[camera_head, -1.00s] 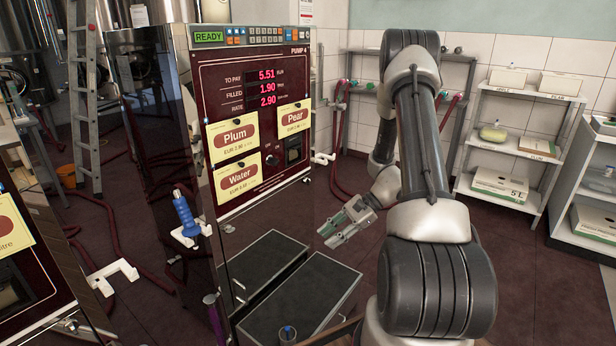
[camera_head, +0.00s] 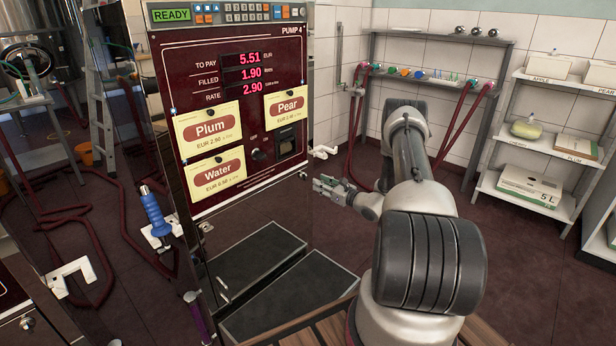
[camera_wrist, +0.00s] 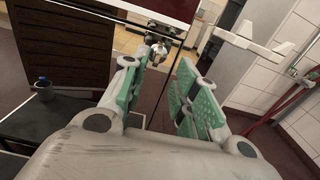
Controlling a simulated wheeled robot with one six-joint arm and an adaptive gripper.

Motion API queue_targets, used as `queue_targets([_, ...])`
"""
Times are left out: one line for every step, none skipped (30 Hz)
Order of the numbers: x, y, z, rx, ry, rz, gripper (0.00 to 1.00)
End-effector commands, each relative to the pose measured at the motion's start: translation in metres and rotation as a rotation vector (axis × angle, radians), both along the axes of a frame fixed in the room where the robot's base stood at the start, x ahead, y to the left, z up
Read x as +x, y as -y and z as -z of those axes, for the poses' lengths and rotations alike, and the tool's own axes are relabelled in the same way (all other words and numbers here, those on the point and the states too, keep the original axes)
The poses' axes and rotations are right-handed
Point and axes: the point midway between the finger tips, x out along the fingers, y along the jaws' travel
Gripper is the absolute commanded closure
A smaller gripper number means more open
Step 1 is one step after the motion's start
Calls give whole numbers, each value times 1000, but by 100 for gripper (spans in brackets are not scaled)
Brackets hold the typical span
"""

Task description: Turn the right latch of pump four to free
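Pump four (camera_head: 250,35) stands left of centre in the head view, with a dark red front and a READY display. A small latch-like fitting (camera_head: 205,227) shows at the lower left of its front, under the red panel. I cannot make out the right latch for certain in the head view. My gripper (camera_head: 322,186) is at the pump's right side, below the red panel, fingers pointing left. In the wrist view its green-padded fingers are apart and empty. A small metallic, dark-centred shape (camera_wrist: 160,52) shows between the fingertips; I cannot tell whether it is the latch or a reflection.
A white bracket (camera_head: 325,152) sticks out at the pump's right side, and shows right of the fingers in the wrist view (camera_wrist: 255,43). Dark boxes (camera_head: 290,290) stand below. Red hoses (camera_head: 462,130) hang from the rear shelf. A blue-handled nozzle (camera_head: 155,215) is at the left.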

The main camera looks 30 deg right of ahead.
Motion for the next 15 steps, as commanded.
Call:
queue_targets([3,-1,-3,17,7,0,71])
queue_targets([5,-3,-3,21,6,-2,71])
queue_targets([9,-4,-3,23,4,-3,71])
queue_targets([13,-6,-3,23,4,-4,71])
queue_targets([17,-8,-2,22,3,-4,71])
queue_targets([23,-11,-3,23,3,-5,71])
queue_targets([28,-13,-3,22,4,-5,71])
queue_targets([33,-14,-2,22,4,-5,71])
queue_targets([40,-17,-2,21,3,-5,71])
queue_targets([44,-19,-2,22,3,-6,71])
queue_targets([49,-20,-2,22,3,-6,71])
queue_targets([55,-22,-2,21,3,-5,71])
queue_targets([58,-23,-2,21,2,-4,71])
queue_targets([62,-24,-2,21,2,-4,71])
queue_targets([65,-26,-2,21,3,-5,71])
